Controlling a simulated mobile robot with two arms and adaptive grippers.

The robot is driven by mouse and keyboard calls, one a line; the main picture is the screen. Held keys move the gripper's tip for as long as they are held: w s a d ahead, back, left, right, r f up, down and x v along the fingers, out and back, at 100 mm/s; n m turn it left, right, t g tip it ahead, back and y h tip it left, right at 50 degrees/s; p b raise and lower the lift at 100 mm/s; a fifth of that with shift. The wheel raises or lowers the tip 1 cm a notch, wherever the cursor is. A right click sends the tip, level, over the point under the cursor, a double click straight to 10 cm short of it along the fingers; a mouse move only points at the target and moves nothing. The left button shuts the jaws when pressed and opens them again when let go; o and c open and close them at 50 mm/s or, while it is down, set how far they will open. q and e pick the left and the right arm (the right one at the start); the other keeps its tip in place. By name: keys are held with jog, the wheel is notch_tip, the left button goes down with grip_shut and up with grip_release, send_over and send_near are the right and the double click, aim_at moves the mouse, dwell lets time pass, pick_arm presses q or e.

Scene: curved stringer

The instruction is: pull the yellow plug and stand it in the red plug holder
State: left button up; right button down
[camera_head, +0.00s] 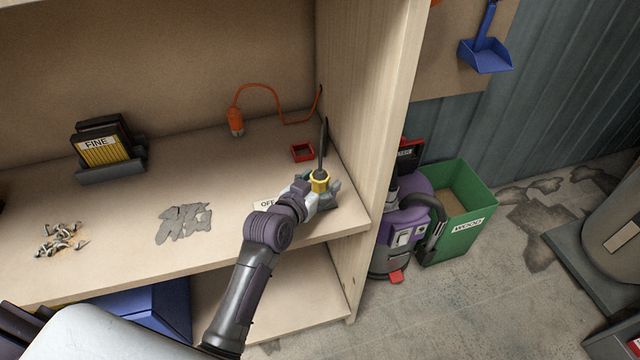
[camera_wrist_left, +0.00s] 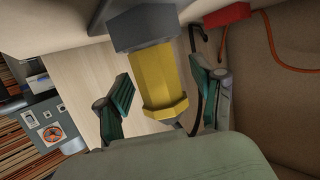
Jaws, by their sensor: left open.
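The yellow plug (camera_head: 320,184) stands near the right end of the bench shelf, with a dark cable rising from its top. My left gripper (camera_head: 318,190) is open at the plug. In the left wrist view, the plug's yellow body (camera_wrist_left: 157,78) lies between the two spread green-padded fingers (camera_wrist_left: 162,98), with a visible gap on the left side. A grey part (camera_wrist_left: 145,25) adjoins one end of the plug. What the plug sits in is mostly hidden by my gripper. The red plug holder (camera_head: 302,152), a small square frame, sits just behind the plug; it appears empty. My right gripper is not visible.
An orange connector (camera_head: 236,121) with an orange cord lies behind, left of the holder. The cabinet side wall (camera_head: 362,110) stands close on the right. An OFF label (camera_head: 266,204), grey scraps (camera_head: 184,223), screws (camera_head: 61,239) and a FINE sandpaper rack (camera_head: 103,150) are leftward.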

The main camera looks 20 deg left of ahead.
pick_arm(q)
jog(key=shift+c, duration=0.2)
grip_shut()
